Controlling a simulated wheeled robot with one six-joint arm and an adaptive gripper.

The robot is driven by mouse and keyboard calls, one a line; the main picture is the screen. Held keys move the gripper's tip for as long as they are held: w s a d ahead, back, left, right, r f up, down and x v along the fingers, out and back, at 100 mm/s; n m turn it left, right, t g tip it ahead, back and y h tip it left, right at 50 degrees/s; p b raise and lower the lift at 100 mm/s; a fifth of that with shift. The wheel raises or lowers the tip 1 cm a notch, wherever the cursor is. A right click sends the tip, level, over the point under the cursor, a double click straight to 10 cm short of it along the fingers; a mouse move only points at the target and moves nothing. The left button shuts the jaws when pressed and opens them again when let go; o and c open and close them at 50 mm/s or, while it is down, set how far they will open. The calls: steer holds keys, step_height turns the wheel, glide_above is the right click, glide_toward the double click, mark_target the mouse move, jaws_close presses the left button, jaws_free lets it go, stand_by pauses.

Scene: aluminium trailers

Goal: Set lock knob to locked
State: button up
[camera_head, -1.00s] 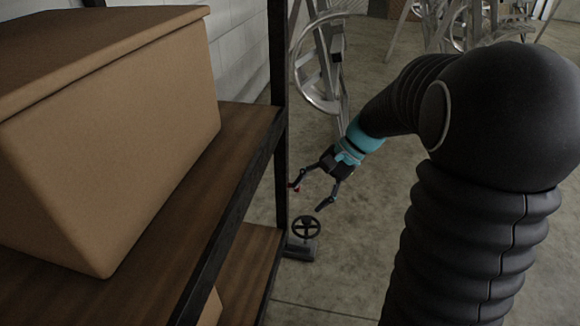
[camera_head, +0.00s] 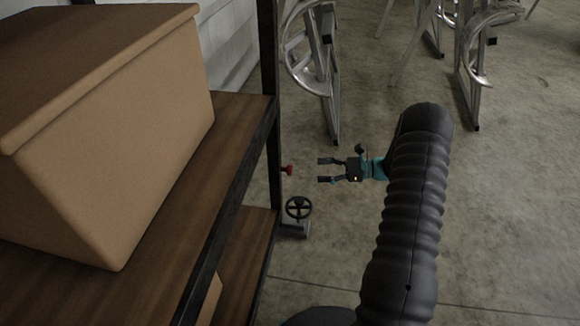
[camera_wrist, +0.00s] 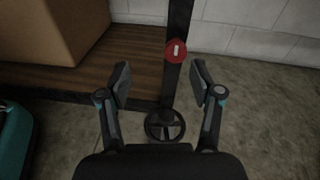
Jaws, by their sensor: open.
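The lock knob (camera_head: 287,169) is a small red knob on the black shelf post, just above the handwheel in the head view. In the wrist view the red knob (camera_wrist: 176,50) shows a white mark that stands nearly upright. My gripper (camera_head: 326,170) is open and empty, to the right of the knob and pointing at it, with a gap between. In the wrist view the fingers (camera_wrist: 160,82) are spread, and the knob lies ahead, beyond the fingertips and a little right of centre.
A black handwheel (camera_head: 299,208) on a grey base stands below the knob; it also shows in the wrist view (camera_wrist: 165,126). A cardboard box (camera_head: 120,130) sits on the wooden shelf (camera_head: 190,180). Metal trailer frames (camera_head: 330,75) stand behind.

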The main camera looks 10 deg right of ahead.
mark_target(290, 170)
step_height(290, 170, down, 4)
steer(key=d+m+t, duration=0.2)
steer(key=d, duration=0.1)
steer(key=shift+y, duration=0.3)
steer(key=p+x, duration=0.1)
steer(key=x, duration=1.3)
steer(key=shift+w+a+r+p, duration=0.1)
steer(key=shift+w+r+p, duration=0.15)
steer(key=shift+p, duration=0.15)
steer(key=shift+f, duration=0.1)
steer(key=c, duration=1.1)
